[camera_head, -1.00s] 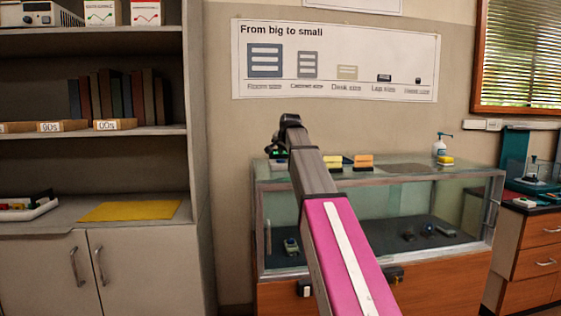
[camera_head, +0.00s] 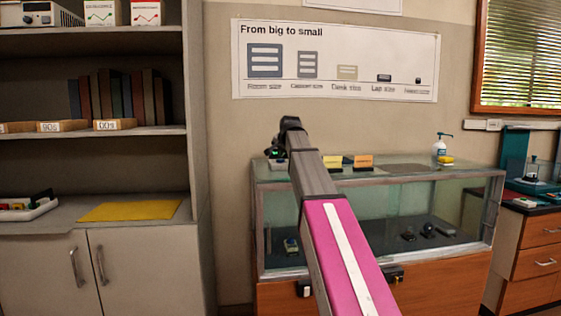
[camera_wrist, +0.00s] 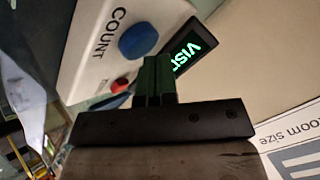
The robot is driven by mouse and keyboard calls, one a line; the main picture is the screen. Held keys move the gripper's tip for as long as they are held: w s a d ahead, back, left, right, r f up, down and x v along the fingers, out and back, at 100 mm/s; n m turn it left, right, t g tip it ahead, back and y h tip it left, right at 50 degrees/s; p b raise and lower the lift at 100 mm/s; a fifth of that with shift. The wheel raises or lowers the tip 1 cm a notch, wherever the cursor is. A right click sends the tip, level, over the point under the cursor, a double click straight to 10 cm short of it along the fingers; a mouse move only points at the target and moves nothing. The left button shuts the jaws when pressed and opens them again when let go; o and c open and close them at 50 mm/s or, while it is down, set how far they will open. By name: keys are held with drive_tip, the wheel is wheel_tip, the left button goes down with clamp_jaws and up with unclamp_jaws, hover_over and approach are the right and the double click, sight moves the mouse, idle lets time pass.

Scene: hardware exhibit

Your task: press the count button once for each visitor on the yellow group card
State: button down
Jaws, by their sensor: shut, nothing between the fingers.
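In the wrist view a pale counter box (camera_wrist: 88,62) has a blue button (camera_wrist: 138,42) beside the word COUNT. A smaller red button (camera_wrist: 120,85) and a dark display (camera_wrist: 190,47) with green letters, partly hidden, are also on it. My gripper (camera_wrist: 157,62) is shut and empty, its tips close to the blue button and in front of the display's edge. I cannot tell whether they touch anything. In the head view the counter box (camera_head: 278,164) is mostly hidden by my arm. A yellow card (camera_head: 333,161) stands right of it; its writing is too small to read.
An orange card (camera_head: 362,161) stands right of the yellow card on the glass display case (camera_head: 467,177). A pump bottle with a yellow sponge (camera_head: 440,150) is farther right. A shelf unit (camera_head: 200,120) stands left, with a yellow sheet (camera_head: 130,210).

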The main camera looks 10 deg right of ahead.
drive_tip(key=shift+f, duration=0.4)
idle(0.4)
drive_tip(key=shift+r, duration=0.9)
drive_tip(key=shift+r, duration=2.5)
drive_tip(key=shift+s, duration=0.1)
